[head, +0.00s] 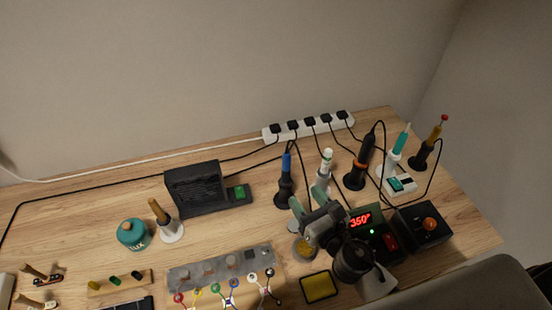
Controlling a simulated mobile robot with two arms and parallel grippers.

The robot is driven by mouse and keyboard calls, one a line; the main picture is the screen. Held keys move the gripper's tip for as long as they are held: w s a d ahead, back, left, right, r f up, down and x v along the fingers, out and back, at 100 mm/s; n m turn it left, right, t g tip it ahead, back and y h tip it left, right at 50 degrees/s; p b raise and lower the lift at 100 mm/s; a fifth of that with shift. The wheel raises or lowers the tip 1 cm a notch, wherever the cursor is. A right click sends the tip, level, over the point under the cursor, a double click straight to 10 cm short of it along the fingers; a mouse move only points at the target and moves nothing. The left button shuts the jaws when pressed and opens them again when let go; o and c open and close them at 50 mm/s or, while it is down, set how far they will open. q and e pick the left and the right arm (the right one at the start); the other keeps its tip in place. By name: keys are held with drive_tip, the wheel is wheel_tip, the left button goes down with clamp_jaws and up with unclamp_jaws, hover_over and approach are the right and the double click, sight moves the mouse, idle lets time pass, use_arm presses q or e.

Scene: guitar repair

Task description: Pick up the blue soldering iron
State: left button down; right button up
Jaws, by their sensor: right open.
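The blue soldering iron (286,164) stands handle-up in a dark stand (284,192) near the middle of the bench. My right gripper (308,199) is open, with green-grey fingers, just to the right of and in front of that stand. No object shows between its fingers. It appears apart from the blue handle, though the exact gap is hard to tell. My left gripper is not in view.
A red-display station (372,235) is partly hidden by my arm. A black fan-like box (196,188) stands left. Cables run to the power strip (308,128).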

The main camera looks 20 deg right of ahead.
sight(289, 175)
drive_tip(key=p+x, duration=0.1)
drive_tip(key=x, duration=0.4)
drive_tip(key=shift+r+p, duration=0.2)
drive_tip(key=shift+p, duration=0.1)
drive_tip(key=p+x, duration=0.1)
drive_tip(key=x, duration=0.4)
drive_tip(key=shift+w+a+f, duration=0.1)
drive_tip(key=shift+w+a, duration=0.05)
drive_tip(key=shift+w, duration=0.3)
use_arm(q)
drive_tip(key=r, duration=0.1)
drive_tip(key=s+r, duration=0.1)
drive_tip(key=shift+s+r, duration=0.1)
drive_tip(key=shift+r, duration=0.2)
use_arm(e)
clamp_jaws()
